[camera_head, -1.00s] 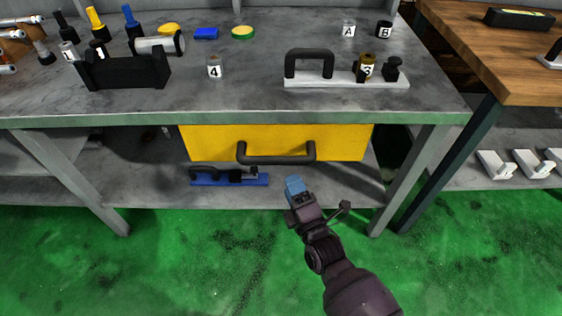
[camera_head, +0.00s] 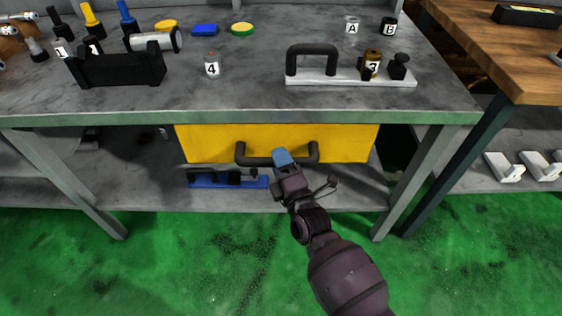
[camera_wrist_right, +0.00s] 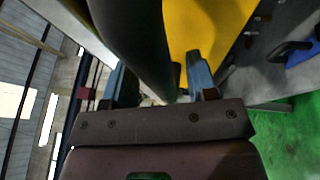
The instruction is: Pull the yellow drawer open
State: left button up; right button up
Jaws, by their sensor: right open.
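The yellow drawer (camera_head: 210,143) is under the grey workbench top and looks shut. Its dark bar handle (camera_head: 250,160) runs across the front. My right gripper (camera_head: 281,158) is at the middle of the handle, its blue fingertips overlapping the bar in the head view. In the right wrist view the gripper (camera_wrist_right: 157,78) is open, with the dark handle (camera_wrist_right: 135,40) running between its two blue fingers; it does not look clamped. The drawer's yellow front (camera_wrist_right: 195,28) shows behind. My left gripper is in neither view.
The workbench (camera_head: 130,105) carries a black holder (camera_head: 118,69), a white plate with a black handle (camera_head: 345,78) and several small parts. A blue fixture (camera_head: 225,180) lies on the lower shelf, left of my gripper. The green floor before the bench is clear.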

jog(key=c, duration=1)
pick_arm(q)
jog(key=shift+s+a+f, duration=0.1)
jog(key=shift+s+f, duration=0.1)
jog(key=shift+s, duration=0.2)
pick_arm(e)
jog(key=shift+s, duration=0.1)
pick_arm(q)
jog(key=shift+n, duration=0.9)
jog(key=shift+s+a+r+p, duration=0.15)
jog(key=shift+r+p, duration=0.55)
jog(key=shift+p, duration=0.8)
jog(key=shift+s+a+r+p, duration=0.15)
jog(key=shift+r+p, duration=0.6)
jog(key=shift+p, duration=0.7)
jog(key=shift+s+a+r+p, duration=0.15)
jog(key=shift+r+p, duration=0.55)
jog(key=shift+p, duration=0.8)
pick_arm(e)
jog(key=s, duration=2.8)
jog(key=shift+s, duration=0.35)
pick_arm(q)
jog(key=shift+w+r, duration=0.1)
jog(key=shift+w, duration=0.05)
